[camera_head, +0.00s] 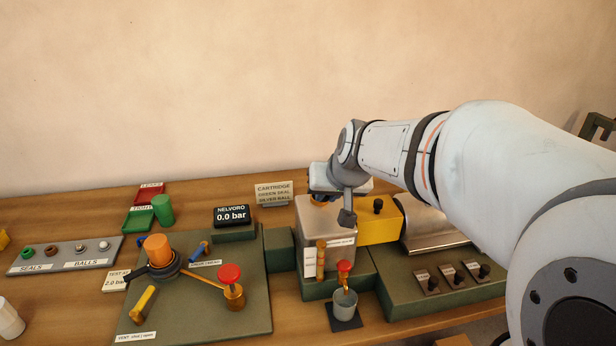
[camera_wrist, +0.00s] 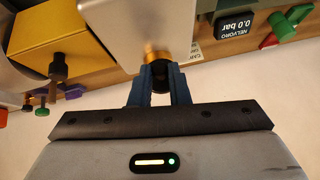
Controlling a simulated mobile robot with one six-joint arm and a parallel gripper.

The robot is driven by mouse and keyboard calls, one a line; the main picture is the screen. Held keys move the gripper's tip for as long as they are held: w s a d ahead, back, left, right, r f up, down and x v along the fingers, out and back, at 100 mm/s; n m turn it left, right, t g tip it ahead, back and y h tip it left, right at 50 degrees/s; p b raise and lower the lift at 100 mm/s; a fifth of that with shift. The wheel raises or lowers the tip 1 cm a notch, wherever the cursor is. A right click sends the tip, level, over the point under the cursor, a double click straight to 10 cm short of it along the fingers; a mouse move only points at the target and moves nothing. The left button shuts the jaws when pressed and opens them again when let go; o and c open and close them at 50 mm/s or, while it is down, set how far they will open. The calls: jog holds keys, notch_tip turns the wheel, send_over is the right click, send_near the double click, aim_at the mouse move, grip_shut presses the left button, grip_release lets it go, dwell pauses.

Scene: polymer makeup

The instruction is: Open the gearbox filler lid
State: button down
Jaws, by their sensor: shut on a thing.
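The gearbox (camera_head: 327,225) is a pale metallic box at the centre of the bench in the head view. It also shows as a pale block at the top of the wrist view (camera_wrist: 125,25). A brass filler neck (camera_wrist: 156,54) sits on it, mostly hidden by my gripper in the head view. My gripper (camera_wrist: 160,82) has its blue fingers closed around a dark part at the brass neck, which looks like the filler lid (camera_wrist: 160,86). I cannot tell whether the lid is seated or raised.
A yellow block (camera_head: 380,228) with a black knob and a silver cylinder (camera_head: 435,236) stand right of the gearbox. A red-handled valve (camera_head: 344,268) is over a small cup (camera_head: 345,302) in front. A gauge display (camera_head: 231,215) reads 0.0 bar. The left panel holds an orange-topped part (camera_head: 157,248).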

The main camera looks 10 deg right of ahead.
jog(key=c, duration=1.4)
grip_release()
jog(key=shift+r, duration=0.1)
jog(key=v, duration=0.7)
jog(key=shift+s+r, duration=0.25)
jog(key=shift+r, duration=0.05)
jog(key=s+f+g, duration=0.1)
jog(key=s+f, duration=0.3)
jog(key=s, duration=0.1)
jog(key=s+f+g, duration=0.2)
jog(key=s+f, duration=0.2)
jog(key=s+f+n+g+h, duration=0.1)
jog(key=s+f, duration=0.4)
jog(key=shift+s+a, duration=0.25)
jog(key=shift+s, duration=0.05)
